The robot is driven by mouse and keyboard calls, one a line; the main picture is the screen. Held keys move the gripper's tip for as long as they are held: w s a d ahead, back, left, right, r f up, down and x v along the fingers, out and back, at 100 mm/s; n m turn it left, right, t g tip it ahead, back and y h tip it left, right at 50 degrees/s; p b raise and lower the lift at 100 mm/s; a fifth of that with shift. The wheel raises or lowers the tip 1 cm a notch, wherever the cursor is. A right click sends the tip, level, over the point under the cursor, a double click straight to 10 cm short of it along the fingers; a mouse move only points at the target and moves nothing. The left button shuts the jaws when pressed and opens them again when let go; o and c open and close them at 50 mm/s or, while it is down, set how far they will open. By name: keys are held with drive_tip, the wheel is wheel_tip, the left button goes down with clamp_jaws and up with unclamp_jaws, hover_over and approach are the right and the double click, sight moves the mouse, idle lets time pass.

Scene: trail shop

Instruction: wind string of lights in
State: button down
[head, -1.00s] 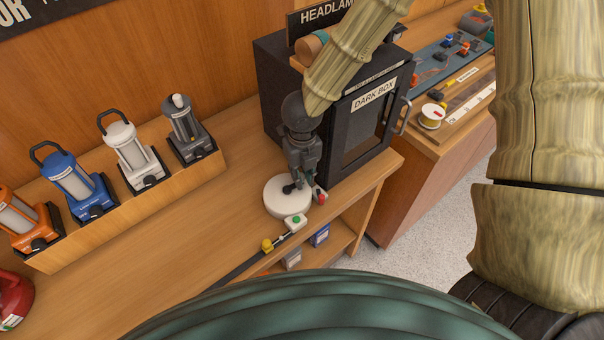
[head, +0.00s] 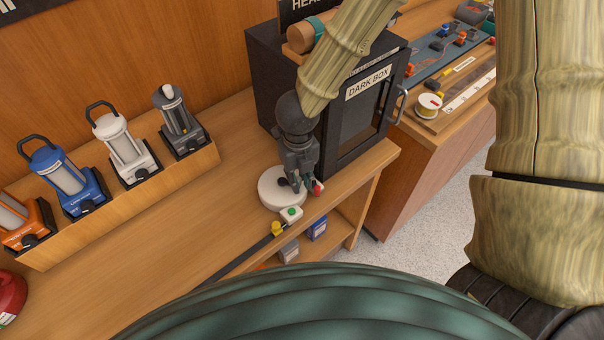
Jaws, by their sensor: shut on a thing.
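A round white reel (head: 272,192) lies flat near the front edge of the wooden counter, with a dark part at its middle. A small white block with a green button (head: 291,214) sits at its near side. A dark strap-like line (head: 235,264) runs from there along the counter edge, with a yellow piece (head: 277,228) close to the block. My gripper (head: 306,187) points down at the reel's right side, shut, with a small red knob (head: 318,187) at its fingertips. The fingers partly hide the knob and the reel's right rim.
A dark box (head: 342,140) with a handled door stands just behind my gripper. Several lanterns (head: 124,150) stand in a wooden rack at left. A lower shelf (head: 330,232) holds small boxes. The counter left of the reel is clear.

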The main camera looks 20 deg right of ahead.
drive_tip(key=shift+s+a, duration=0.15)
drive_tip(key=shift+a, duration=0.35)
drive_tip(key=shift+a+r, duration=0.1)
drive_tip(key=shift+a, duration=0.05)
drive_tip(key=shift+a, duration=0.1)
drive_tip(key=c, duration=1.4)
unclamp_jaws()
drive_tip(key=shift+a, duration=0.2)
drive_tip(key=shift+o, duration=0.2)
drive_tip(key=shift+s+d, duration=0.1)
drive_tip(key=shift+d, duration=0.05)
